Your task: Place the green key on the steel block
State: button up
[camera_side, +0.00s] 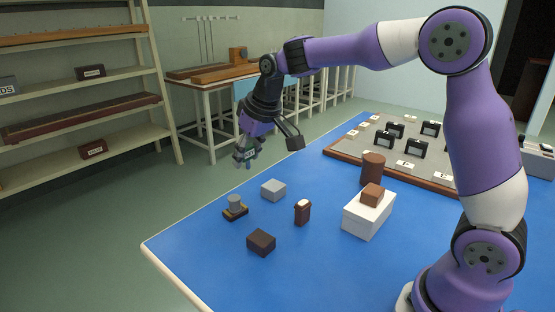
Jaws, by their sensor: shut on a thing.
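My gripper (246,160) hangs above the far left part of the blue table, pointing down. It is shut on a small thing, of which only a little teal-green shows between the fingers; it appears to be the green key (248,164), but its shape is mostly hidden. A pale grey block (273,189), likely the steel block, lies flat on the table to the right of and below the gripper in the picture. Its visible top is bare, and the gripper is apart from it.
A white box (368,216) bears a brown block (372,194).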

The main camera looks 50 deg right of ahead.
jog(key=w+d+f, duration=0.1)
jog(key=d+f, duration=0.1)
jog(key=d, duration=0.1)
jog(key=d+f, duration=0.2)
jog(key=d, duration=0.2)
jog(key=w+d+f, duration=0.1)
jog(key=d+f, duration=0.1)
jog(key=d, duration=0.2)
jog(key=shift+w+d+f, duration=0.15)
jog(key=shift+w+f, duration=0.2)
jog(key=shift+f, duration=2.05)
jog(key=shift+f, duration=0.1)
jog(key=o, duration=1.1)
jog(key=shift+c, duration=0.2)
